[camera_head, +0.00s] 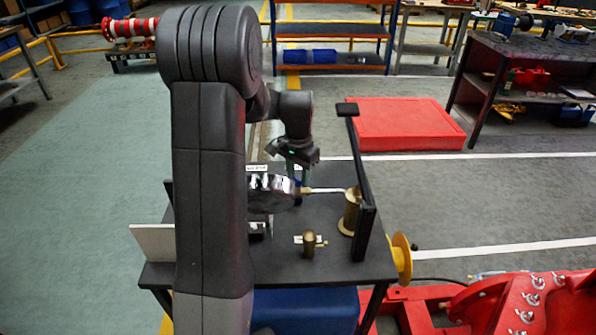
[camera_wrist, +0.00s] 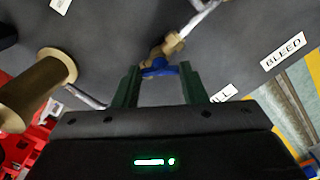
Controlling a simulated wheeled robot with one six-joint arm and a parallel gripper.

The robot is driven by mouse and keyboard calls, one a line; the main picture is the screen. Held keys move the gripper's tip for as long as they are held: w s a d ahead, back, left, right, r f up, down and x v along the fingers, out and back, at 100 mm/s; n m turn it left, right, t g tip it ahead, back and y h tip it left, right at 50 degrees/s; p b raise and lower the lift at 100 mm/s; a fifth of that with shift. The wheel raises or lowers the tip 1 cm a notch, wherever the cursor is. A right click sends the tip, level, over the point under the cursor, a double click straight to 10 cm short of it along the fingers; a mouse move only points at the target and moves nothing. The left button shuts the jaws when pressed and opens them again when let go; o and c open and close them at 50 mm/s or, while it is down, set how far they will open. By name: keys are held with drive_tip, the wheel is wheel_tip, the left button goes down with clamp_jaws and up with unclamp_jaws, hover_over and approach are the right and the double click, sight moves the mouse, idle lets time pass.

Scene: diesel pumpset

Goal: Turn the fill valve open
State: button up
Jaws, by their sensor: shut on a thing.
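The fill valve is a small brass body (camera_wrist: 165,48) with a blue handle (camera_wrist: 160,69), on a thin silvery pipe. My gripper (camera_wrist: 160,74) has its two green fingers on either side of the blue handle and is shut on it. In the head view my gripper (camera_head: 299,170) reaches down from above to the valve (camera_head: 304,190), beside the chrome vessel (camera_head: 268,187). A label (camera_wrist: 223,93) ending in "LL" is partly hidden behind my right finger. The handle's exact angle is hard to tell.
A brass cylinder (camera_head: 351,211) and a black upright frame (camera_head: 362,190) stand to the right on the dark table (camera_head: 345,262). A small brass fitting (camera_head: 309,244) stands nearer. A "BLEED" label (camera_wrist: 283,52) lies to the right in the wrist view. A red platform (camera_head: 405,124) is behind.

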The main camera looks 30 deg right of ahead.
sight(298, 179)
drive_tip(key=n+p, duration=0.1)
drive_tip(key=n, duration=0.3)
drive_tip(key=shift+r+n, duration=0.1)
drive_tip(key=shift+n, duration=0.2)
drive_tip(key=shift+n+p, duration=0.35)
drive_tip(key=shift+n, duration=1.65)
drive_tip(key=o, duration=1)
wheel_tip(298, 179, up, 14)
drive_tip(key=shift+f, duration=0.2)
wheel_tip(298, 179, down, 14)
drive_tip(key=shift+r, duration=0.1)
